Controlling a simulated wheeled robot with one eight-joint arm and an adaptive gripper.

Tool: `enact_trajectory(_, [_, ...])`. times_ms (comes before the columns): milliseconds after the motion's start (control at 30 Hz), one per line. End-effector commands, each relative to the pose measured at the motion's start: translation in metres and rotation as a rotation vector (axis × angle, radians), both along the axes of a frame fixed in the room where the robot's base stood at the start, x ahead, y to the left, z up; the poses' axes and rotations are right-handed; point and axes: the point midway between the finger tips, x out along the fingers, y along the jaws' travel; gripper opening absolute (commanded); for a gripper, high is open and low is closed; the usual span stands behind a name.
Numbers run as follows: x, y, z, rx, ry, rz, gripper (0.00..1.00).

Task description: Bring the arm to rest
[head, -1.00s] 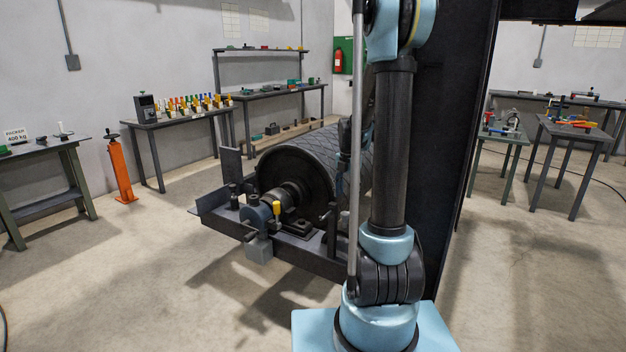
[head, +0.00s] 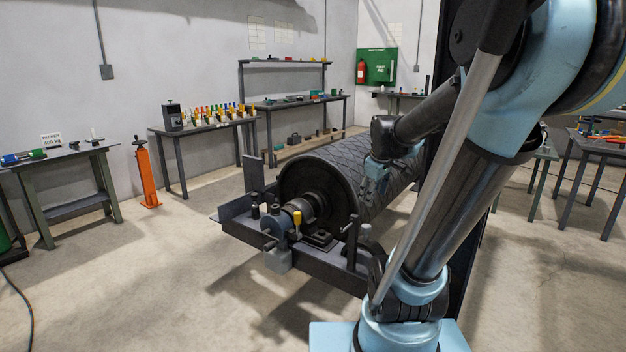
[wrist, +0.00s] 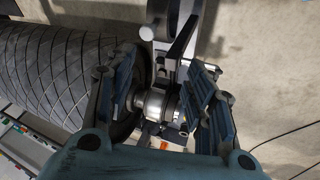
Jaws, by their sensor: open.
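My gripper shows in the head view (head: 374,184) in front of the lagged side of the pulley drum, pointing down. In the wrist view my gripper (wrist: 165,92) is open, its two blue-grey fingers wide apart, with nothing held. The black conveyor pulley (head: 318,165) with a diamond-patterned surface lies on a dark steel frame (head: 325,268). In the wrist view the drum (wrist: 50,70) fills the left side. The shaft end and bearing (wrist: 155,103) show between the fingers, farther off. I cannot tell how close the gripper is to the drum.
A yellow-topped part (head: 297,218) stands at the shaft end. An orange stand (head: 146,177) is on the left floor, between a green-legged bench (head: 68,155) and a bench with colourful items (head: 205,128). Benches stand at right. The floor left of the frame is clear.

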Motion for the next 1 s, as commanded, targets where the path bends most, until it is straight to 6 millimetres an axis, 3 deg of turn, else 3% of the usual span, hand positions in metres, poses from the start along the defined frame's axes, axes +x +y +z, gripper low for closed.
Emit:
enact_trajectory(300, [-0.035, 0.003, 0.007, 0.207, -0.107, -0.383, 0.49])
enact_trajectory(733, [-0.057, 0.004, 0.009, 0.384, -0.178, -0.649, 0.49])
enact_trajectory(1000, [-0.114, 0.004, -0.038, 0.325, -0.024, -0.668, 0.49])
